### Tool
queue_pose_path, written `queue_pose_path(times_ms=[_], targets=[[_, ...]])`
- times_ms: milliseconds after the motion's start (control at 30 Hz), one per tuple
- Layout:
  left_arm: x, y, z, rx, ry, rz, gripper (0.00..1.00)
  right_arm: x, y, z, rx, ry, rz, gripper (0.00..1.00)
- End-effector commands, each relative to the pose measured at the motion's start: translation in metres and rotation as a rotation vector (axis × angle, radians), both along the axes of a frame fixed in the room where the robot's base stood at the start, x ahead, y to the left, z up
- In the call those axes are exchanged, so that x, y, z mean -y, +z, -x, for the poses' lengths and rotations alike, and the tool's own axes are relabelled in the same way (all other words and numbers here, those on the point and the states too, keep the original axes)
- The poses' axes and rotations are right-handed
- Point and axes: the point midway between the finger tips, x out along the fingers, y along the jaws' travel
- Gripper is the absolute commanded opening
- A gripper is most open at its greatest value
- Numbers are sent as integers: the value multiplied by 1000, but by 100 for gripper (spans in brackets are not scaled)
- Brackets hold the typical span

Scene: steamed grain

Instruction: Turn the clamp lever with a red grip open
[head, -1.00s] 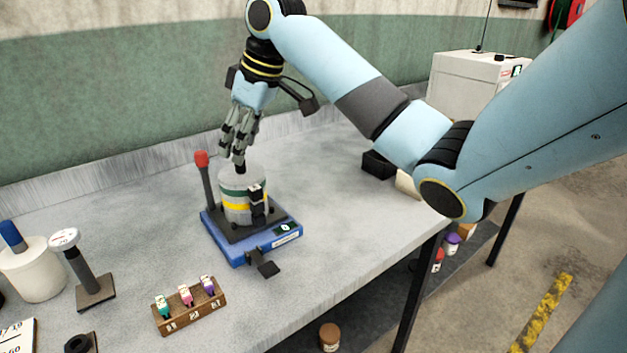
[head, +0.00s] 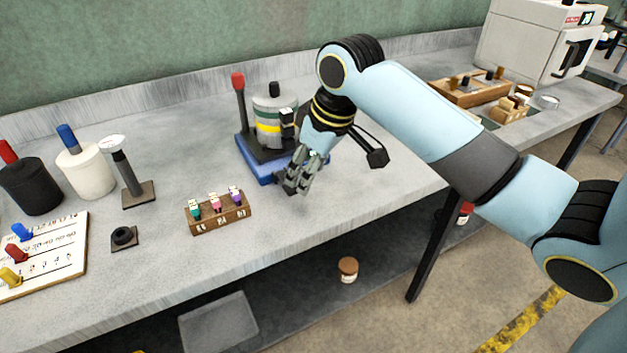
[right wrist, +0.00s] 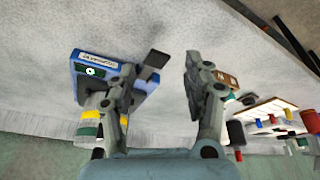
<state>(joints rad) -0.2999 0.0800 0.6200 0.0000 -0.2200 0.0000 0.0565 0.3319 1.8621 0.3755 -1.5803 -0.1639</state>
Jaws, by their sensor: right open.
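The clamp lever (head: 240,103) stands roughly upright at the left back of a device with a blue base (head: 258,172). Its red grip (head: 237,81) is at the top. A grey canister (head: 273,104) with green and yellow bands stands beside the lever on this base. My right gripper (head: 296,186) is low at the front right of the base, apart from the lever. In the right wrist view its fingers (right wrist: 162,65) are spread with nothing held, near a small black tab (right wrist: 154,60) on the base. I cannot make out the lever there.
A wooden rack (head: 219,212) with several small coloured clips stands left of my gripper. A post with a round top (head: 132,175), a white pot (head: 85,170) and a black pot (head: 32,186) are further left.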

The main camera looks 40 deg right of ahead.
Motion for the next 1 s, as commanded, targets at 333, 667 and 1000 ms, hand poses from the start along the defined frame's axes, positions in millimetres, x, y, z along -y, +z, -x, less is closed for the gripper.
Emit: queue_pose_path(times_ms=[333, 667, 1000], targets=[[0, -2, 0, 0, 0, 0, 40, -4, -15, 13, -3, -18, 5, 51], [0, -2, 0, 0, 0, 0, 40, -4, -15, 13, -4, -18, 4, 51], [1, -2, -1, 0, 0, 1, 40, -20, -22, 50, -10, -27, 14, 51]])
